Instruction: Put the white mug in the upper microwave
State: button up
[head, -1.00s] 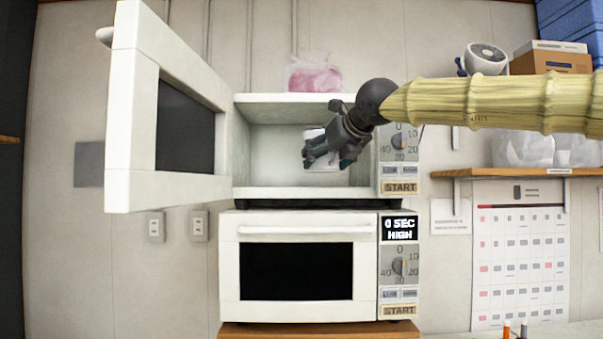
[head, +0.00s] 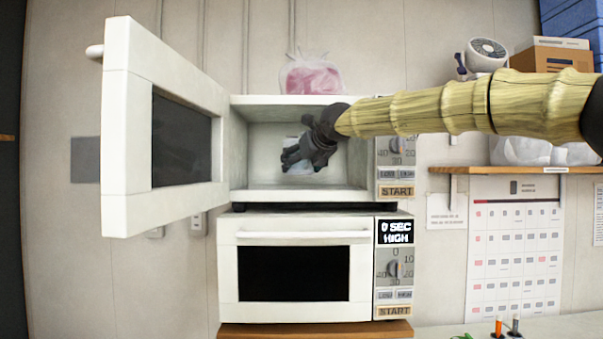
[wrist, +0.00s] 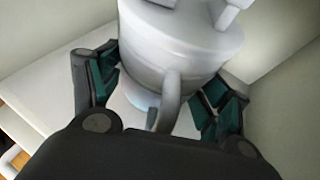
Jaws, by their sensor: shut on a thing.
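The upper microwave (head: 300,196) stands on top of a lower one, with its door (head: 125,120) swung open to the left. My gripper (head: 305,158) is inside its open cavity. The white mug (head: 297,168) shows only as a small pale part behind my gripper in the head view. In the wrist view the mug (wrist: 180,45) is large between the two green-padded fingers of my gripper (wrist: 165,85), with its handle facing the palm. My gripper is shut on the mug. I cannot tell whether the mug touches the cavity floor.
The lower microwave (head: 230,270) is shut. A bag with pink contents (head: 312,75) lies on top of the upper one. A wooden shelf (head: 515,169) with a fan (head: 487,53) and boxes is at the right. Light cavity walls are close around my gripper.

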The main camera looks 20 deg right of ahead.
aim_at(305, 171)
jog(key=shift+w+a+f+p, duration=0.1)
jog(key=shift+w+f+p, duration=0.05)
jog(key=shift+f, duration=0.35)
jog(key=shift+w+f+p, duration=0.15)
jog(key=shift+f, duration=1.05)
jog(key=shift+f, duration=0.15)
jog(key=o, duration=1.4)
jog(key=shift+s, duration=0.1)
jog(key=b+v, duration=0.3)
jog(key=v, duration=0.9)
